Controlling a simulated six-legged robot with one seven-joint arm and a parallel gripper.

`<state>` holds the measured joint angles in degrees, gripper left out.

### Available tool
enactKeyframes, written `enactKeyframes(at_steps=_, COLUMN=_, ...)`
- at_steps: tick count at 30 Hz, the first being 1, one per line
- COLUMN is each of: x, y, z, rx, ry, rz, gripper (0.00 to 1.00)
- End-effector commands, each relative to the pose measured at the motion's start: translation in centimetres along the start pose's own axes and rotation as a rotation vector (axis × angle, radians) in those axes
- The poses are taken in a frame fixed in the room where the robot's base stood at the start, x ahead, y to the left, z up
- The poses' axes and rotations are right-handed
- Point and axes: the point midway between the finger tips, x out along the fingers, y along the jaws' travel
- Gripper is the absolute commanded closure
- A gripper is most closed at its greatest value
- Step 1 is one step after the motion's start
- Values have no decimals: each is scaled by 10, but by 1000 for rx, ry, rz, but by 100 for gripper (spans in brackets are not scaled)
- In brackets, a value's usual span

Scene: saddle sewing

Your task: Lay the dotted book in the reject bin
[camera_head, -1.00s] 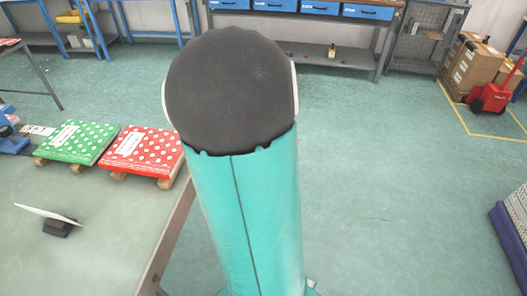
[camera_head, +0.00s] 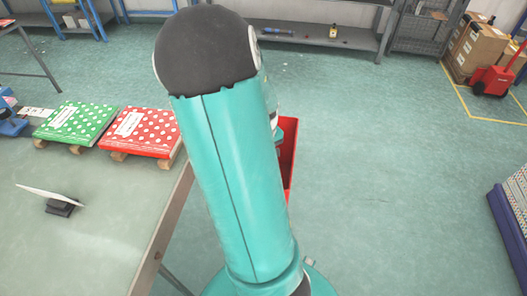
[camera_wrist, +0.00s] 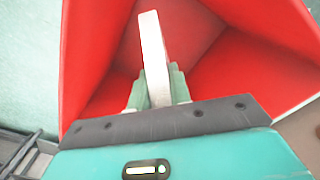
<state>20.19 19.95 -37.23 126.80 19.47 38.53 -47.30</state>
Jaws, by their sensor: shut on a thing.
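In the wrist view my gripper (camera_wrist: 156,88) has its green fingers shut on a thin pale slab (camera_wrist: 152,38), seen edge-on like a book. Its cover faces do not show, so I cannot tell whether it is dotted. The slab stands upright in the jaws over the open red bin (camera_wrist: 85,55), with the bin's red walls around it. A red dotted book (camera_head: 143,131) and a green dotted book (camera_head: 76,122) lie on the table.
The pale green table (camera_head: 95,220) ends at an edge left of my arm. A small stand with a white panel (camera_head: 50,198) is on it. Cartons (camera_head: 472,50) and a red pallet jack (camera_head: 495,78) stand at the far right.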

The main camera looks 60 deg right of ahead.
Motion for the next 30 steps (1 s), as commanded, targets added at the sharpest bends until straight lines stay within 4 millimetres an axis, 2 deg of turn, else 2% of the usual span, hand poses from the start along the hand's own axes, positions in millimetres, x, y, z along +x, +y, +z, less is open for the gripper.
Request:
enactKeyframes(at_steps=12, x=34, y=0, z=0, rx=1, ry=0, rz=0, gripper=100)
enactKeyframes(at_steps=25, x=40, y=0, z=0, rx=1, ry=1, rz=0, gripper=100)
enactKeyframes(at_steps=26, x=40, y=0, z=0, rx=1, ry=1, rz=0, gripper=78)
enactKeyframes(at_steps=29, x=40, y=0, z=0, rx=0, ry=1, rz=0, gripper=59)
enactKeyframes(at_steps=30, x=40, y=0, z=0, rx=0, ry=1, rz=0, gripper=55)
